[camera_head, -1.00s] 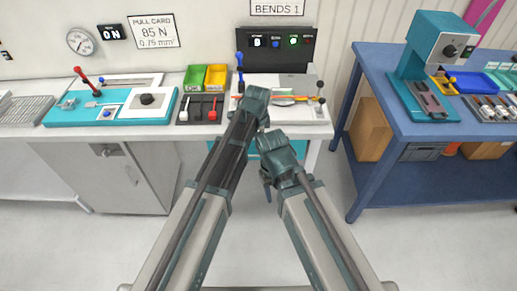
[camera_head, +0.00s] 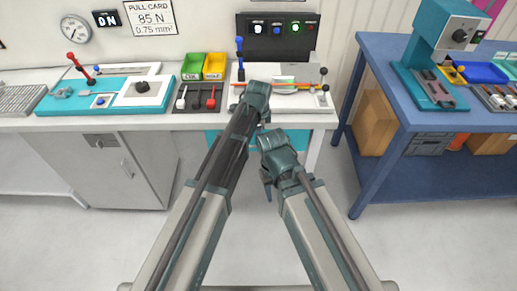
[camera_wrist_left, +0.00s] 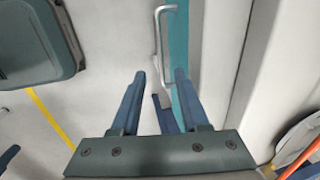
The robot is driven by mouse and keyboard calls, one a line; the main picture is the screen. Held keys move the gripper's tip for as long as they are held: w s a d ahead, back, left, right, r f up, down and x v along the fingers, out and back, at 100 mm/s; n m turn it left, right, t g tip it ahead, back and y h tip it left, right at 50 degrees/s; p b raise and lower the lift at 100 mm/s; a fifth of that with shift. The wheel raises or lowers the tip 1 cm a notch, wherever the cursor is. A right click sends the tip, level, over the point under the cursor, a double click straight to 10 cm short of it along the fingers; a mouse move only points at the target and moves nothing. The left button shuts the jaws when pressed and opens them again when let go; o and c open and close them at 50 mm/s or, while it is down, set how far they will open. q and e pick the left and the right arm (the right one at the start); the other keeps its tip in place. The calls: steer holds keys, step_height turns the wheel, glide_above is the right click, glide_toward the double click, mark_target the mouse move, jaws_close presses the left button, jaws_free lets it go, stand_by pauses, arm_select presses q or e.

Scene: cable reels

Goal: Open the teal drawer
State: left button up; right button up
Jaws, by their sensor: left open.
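The teal drawer (camera_head: 299,139) shows as a teal front below the bench's front edge, mostly hidden behind my arms. In the left wrist view its teal front (camera_wrist_left: 181,75) appears edge-on, with a pale bar handle (camera_wrist_left: 161,48) standing off it. My left gripper (camera_wrist_left: 160,76) is open, its two blue fingers apart. The handle lies just beyond the fingertips in the picture; I see no contact. In the head view the left fingers are hidden behind the wrist. My right gripper (camera_head: 267,184) hangs lower, in front of the bench; its jaw opening cannot be made out.
The bench top (camera_head: 220,122) holds a teal panel with a red lever (camera_head: 80,66), green (camera_head: 194,67) and yellow (camera_head: 214,67) bins, and a board with colored rods. A grey cabinet (camera_head: 125,170) is left below. A blue table (camera_head: 385,125) stands right. The floor in front is clear.

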arm_select(q)
steer(key=f+b, duration=0.2)
steer(key=w+f+b, duration=0.1)
steer(key=f+b, duration=0.1)
steer(key=f, duration=0.1)
steer(key=f+b, duration=0.2)
steer(key=shift+w+f, duration=0.25)
steer(key=shift+r, duration=0.1)
jaws_close()
stand_by(1.0)
